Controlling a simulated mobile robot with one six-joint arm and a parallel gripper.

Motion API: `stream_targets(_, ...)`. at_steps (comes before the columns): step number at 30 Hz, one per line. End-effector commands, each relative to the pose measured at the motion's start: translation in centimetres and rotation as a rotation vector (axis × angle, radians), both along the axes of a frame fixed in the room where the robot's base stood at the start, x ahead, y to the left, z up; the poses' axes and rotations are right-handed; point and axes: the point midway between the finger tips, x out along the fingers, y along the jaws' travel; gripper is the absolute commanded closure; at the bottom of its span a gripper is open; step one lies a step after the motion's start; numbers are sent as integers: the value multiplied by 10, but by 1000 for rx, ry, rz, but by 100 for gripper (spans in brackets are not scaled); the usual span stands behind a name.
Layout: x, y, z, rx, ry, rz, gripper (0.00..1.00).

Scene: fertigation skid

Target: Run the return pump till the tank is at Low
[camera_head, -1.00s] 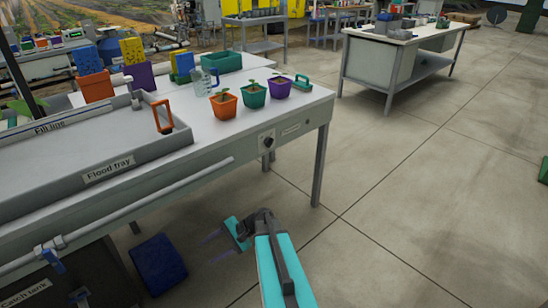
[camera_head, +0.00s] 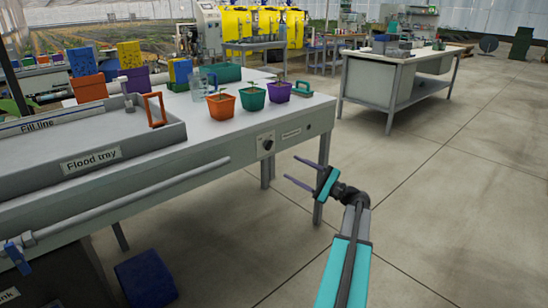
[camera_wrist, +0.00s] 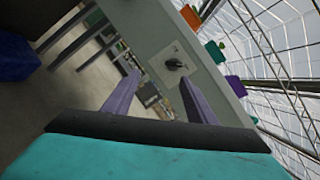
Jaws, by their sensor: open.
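The bench front has a light panel with a dark knob (camera_head: 267,144), and the wrist view shows this knob (camera_wrist: 174,65) beyond and between my fingertips. A small label (camera_head: 291,133) to its right is too small to read. My gripper (camera_head: 290,168) is open and empty, in front of the bench, with its fingers pointing toward the panel. The wrist view shows both purple fingers apart (camera_wrist: 159,78). The grey flood tray (camera_head: 165,136) sits on the bench. The tank below it is mostly cut off at lower left; its label (camera_head: 9,296) shows only "nk". No level mark shows.
An orange pot (camera_head: 221,106), a green pot (camera_head: 252,99) and a purple pot (camera_head: 279,92) stand on the bench above the panel. A white pipe (camera_head: 140,200) runs along its front. A blue block (camera_head: 146,280) lies on the floor.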

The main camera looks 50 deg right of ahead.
Motion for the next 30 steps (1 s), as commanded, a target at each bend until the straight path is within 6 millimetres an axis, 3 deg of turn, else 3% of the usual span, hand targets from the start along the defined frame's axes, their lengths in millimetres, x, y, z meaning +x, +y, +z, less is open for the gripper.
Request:
stream_targets(5, -18, -20, 14, 12, -46, -27, 48)
stream_targets(17, -18, -20, 16, 14, -49, -27, 48)
stream_targets(23, -9, -18, 17, 14, -49, -26, 48)
stream_targets(30, 17, -12, 24, 13, -49, -25, 48)
